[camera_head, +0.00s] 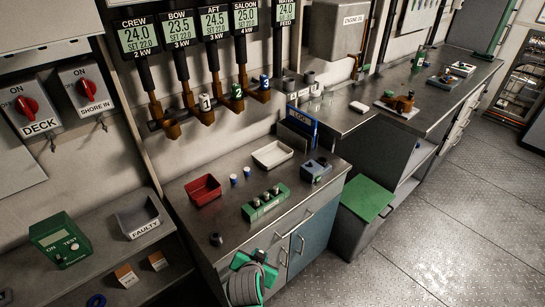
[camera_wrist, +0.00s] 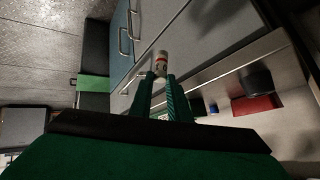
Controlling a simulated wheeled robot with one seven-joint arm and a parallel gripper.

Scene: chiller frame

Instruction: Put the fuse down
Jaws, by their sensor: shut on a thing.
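In the head view my gripper (camera_head: 256,266) is low at the counter's front edge, and I cannot make out the fuse there. On the steel counter (camera_head: 190,230) is a green rack (camera_head: 265,203) with several fuses. Two small blue-and-white fuses (camera_head: 233,179) stand between the red tray (camera_head: 203,190) and the white tray (camera_head: 272,153).
A dark knob (camera_head: 216,239) and a grey-blue device (camera_head: 315,170) are on the counter. A green-lidded bin (camera_head: 367,197) stands right of the counter. Bare counter lies around the rack.

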